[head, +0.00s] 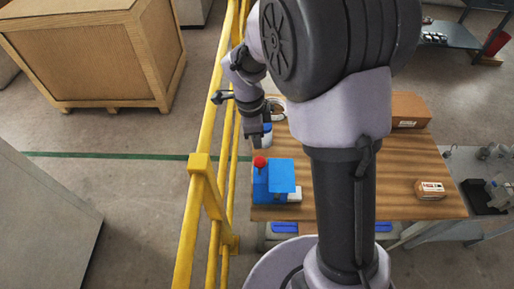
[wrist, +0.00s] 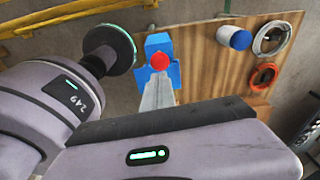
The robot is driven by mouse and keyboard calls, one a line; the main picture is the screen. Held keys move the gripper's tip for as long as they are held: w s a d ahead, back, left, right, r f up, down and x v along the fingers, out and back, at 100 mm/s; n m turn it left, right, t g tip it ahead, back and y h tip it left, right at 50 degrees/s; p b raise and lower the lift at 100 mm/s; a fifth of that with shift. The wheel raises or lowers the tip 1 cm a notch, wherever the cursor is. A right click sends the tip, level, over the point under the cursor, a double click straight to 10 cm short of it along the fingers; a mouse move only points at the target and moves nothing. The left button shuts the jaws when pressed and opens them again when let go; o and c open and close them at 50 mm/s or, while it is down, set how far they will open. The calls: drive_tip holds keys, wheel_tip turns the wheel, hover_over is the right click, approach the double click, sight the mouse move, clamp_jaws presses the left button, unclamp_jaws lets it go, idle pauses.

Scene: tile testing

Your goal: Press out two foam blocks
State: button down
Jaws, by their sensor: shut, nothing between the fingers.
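A blue press-like device (head: 284,176) with a red round knob (head: 260,162) stands on the near left corner of the wooden table. A small white piece (head: 294,194) shows at its right side; I cannot tell whether it is a foam block. In the wrist view the red knob (wrist: 158,61) and blue body (wrist: 159,43) lie just beyond my fingers. My gripper (head: 257,146) points down above the knob, shut and empty. Its pale fingers also show in the wrist view (wrist: 158,80). I cannot tell whether they touch the knob. No foam block is clearly visible.
A blue-and-white cylinder (wrist: 236,39), a pale ring (wrist: 272,39) and an orange ring (wrist: 265,78) lie on the table (head: 400,160). A cardboard box (head: 409,110) and small labelled block (head: 430,189) are farther right. A yellow railing (head: 207,125) runs close on the left.

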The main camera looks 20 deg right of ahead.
drive_tip(key=shift+s+d+f+b, duration=0.15)
drive_tip(key=shift+f+b, duration=0.9)
drive_tip(key=shift+f, duration=0.7)
drive_tip(key=shift+w+d+f+b, duration=0.15)
drive_tip(key=shift+f+b, duration=0.9)
drive_tip(key=shift+f, duration=0.65)
drive_tip(key=shift+s, duration=0.1)
wheel_tip(320, 180, down, 7)
drive_tip(key=b, duration=0.6)
drive_tip(key=shift+r+b, duration=0.15)
drive_tip(key=shift+b, duration=0.2)
drive_tip(key=shift+r+p, duration=0.35)
drive_tip(key=shift+a+r, duration=0.5)
drive_tip(key=shift+a, duration=1)
wheel_tip(320, 180, up, 17)
drive_tip(key=p, duration=0.6)
hover_over(258, 161)
drive_tip(key=w+a, duration=0.1)
drive_tip(key=a, duration=0.4)
drive_tip(key=shift+w+d+r, duration=0.15)
drive_tip(key=shift+d+r, duration=0.05)
drive_tip(key=shift+d, duration=0.05)
